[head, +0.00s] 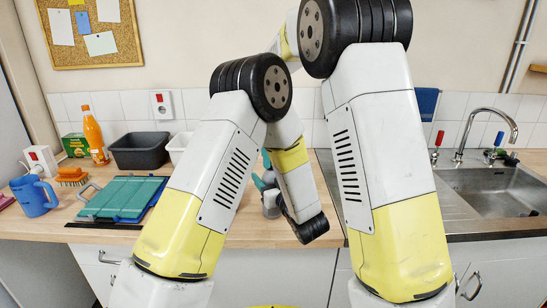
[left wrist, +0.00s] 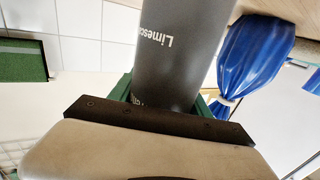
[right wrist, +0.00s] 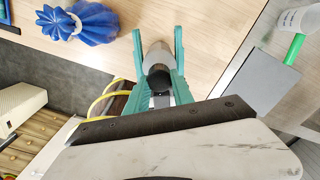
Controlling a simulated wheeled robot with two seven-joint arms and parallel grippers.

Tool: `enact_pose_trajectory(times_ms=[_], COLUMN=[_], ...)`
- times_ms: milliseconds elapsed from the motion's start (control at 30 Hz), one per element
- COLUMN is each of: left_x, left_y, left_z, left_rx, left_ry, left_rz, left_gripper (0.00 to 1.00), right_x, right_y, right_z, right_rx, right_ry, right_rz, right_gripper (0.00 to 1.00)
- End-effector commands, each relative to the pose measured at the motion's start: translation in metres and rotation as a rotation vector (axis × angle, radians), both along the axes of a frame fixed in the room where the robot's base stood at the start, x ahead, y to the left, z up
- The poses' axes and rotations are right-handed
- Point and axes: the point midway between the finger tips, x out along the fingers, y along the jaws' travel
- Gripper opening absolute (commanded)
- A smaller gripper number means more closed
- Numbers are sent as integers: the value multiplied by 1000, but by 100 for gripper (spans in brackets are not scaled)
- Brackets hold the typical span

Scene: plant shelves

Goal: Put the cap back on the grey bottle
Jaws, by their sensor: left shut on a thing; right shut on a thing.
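The grey bottle (left wrist: 180,45), with white lettering, stands between the green fingers of my left gripper (left wrist: 165,97), which is shut on it. In the head view a small part of the bottle (head: 271,205) shows beside my left gripper (head: 265,182), above the front of the wooden counter. My right gripper (right wrist: 158,38) has its teal fingers shut on a small pale-grey piece with a dark round end (right wrist: 156,57); this looks like the cap, but its outline is unclear. My right gripper is largely hidden in the head view. The bottle's top is out of the left wrist frame.
A blue bag-like thing (right wrist: 85,20) stands near. The sink (head: 500,188) is at the right. A green board (head: 122,196), blue mug (head: 33,196), orange bottle (head: 94,135) and dark tub (head: 140,151) are at the left. My arms hide the middle of the counter.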

Motion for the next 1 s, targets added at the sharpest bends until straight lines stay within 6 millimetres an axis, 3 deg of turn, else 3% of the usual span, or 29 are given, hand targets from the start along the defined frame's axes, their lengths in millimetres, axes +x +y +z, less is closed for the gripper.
enact_pose_trajectory(times_ms=[133, 433, 467, 533, 867, 1000], left_x=[0, 0, 0, 0, 0, 0], left_y=[0, 0, 0, 0, 0, 0], left_z=[0, 0, 0, 0, 0, 0], left_rx=[0, 1, 1, 1, 1, 0], left_ry=[0, 0, 0, 0, 0, 0], left_rz=[0, 0, 0, 0, -1, 0], left_gripper=[0, 0, 0, 0, 0, 0], right_x=[0, 0, 0, 0, 0, 1], right_y=[1, 0, 1, 0, 1, 1], right_z=[0, 0, 0, 0, 2, 17], right_rx=[0, 1, 1, 1, 0, 2], right_ry=[-2, -2, -2, -2, -1, -5], right_rz=[-122, -135, -134, -134, -132, -132], right_gripper=[0, 0, 35, 48, 50, 50])
